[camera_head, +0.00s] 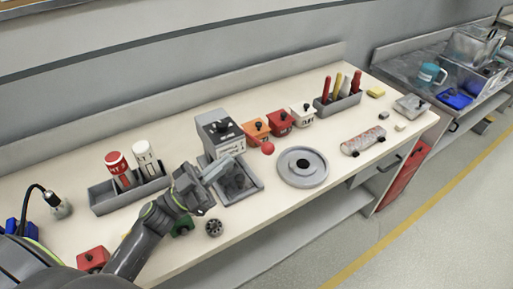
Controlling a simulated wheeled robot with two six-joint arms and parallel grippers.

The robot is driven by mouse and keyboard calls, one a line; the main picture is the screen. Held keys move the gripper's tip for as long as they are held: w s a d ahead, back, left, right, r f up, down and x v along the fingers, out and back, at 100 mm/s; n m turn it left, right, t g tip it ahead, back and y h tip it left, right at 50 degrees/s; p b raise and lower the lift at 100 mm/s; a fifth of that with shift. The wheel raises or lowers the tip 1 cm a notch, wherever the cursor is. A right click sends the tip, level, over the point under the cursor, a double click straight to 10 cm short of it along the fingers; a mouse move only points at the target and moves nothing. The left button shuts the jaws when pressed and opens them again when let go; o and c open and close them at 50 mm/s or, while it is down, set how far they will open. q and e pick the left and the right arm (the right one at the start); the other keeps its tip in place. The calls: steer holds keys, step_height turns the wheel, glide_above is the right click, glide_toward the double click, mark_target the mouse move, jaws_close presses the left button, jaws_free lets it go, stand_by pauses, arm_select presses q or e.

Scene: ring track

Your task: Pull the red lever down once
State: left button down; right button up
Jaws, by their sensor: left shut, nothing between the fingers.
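A grey box-shaped machine (226,142) stands on the workbench, with a dark knob on top and a grey tray (246,188) at its foot. A lever with a red ball end (267,148) sticks out from its right side. My left arm comes in from the lower left. My left gripper (218,169) is shut and empty in front of the machine, over the tray, left of the red ball and apart from it. Its fingers hide part of the tray. My right gripper is not in view.
Orange, red and white small boxes (281,122) stand behind the lever. A round grey plate (302,168) lies to its right. A holder with red and white bottles (129,187) is at left. A small dark wheel-like part (214,228) lies near the front edge.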

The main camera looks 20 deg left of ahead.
arm_select(q)
steer(key=p+x, duration=0.5)
steer(key=x, duration=0.5)
steer(key=f, duration=0.2)
steer(key=f+b, duration=0.1)
steer(key=f, duration=0.1)
steer(key=shift+w+d, duration=0.1)
steer(key=shift+w, duration=0.3)
